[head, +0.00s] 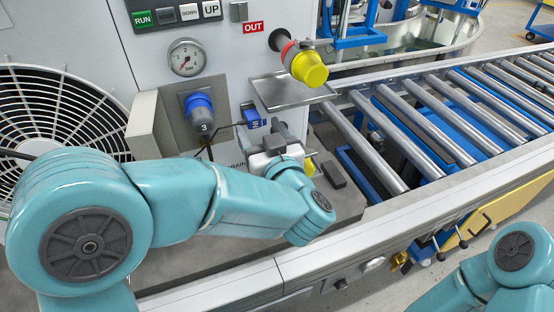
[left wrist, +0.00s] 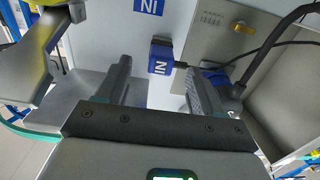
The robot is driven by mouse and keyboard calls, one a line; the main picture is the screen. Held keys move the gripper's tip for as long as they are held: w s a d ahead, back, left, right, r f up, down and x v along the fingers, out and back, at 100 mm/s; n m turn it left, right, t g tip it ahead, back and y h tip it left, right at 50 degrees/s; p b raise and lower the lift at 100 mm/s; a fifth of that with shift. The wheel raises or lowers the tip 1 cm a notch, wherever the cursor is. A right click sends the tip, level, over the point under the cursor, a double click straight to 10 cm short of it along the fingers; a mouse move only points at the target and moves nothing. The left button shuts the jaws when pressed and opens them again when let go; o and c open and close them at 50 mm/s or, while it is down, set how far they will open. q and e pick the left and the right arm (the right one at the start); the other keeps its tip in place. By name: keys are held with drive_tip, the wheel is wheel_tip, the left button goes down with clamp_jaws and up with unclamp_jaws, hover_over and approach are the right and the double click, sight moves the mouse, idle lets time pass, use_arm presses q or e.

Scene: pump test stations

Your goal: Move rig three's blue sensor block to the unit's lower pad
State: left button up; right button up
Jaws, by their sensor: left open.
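The blue sensor block (head: 255,122) is on the grey panel, right of the blue plug marked 3 (head: 203,118). It also shows in the left wrist view (left wrist: 162,57), with an inverted white IN mark and a dark cable at its right side. My left gripper (head: 268,137) is beside the block in the head view. In the left wrist view the two fingers (left wrist: 160,85) are apart, with the block ahead of the gap between them. They do not visibly hold it. I cannot make out the lower pad for certain. My right gripper is out of view; part of its arm shows.
A metal shelf (head: 290,92) and a yellow-capped valve (head: 308,68) stick out right of the block. A dark block (head: 333,173) lies on the ledge. A large fan (head: 55,115) is at left. A roller conveyor (head: 440,115) runs along the right.

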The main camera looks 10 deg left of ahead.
use_arm(q)
drive_tip(key=v, duration=1.1)
drive_tip(key=shift+s, duration=0.25)
drive_tip(key=shift+d, duration=0.1)
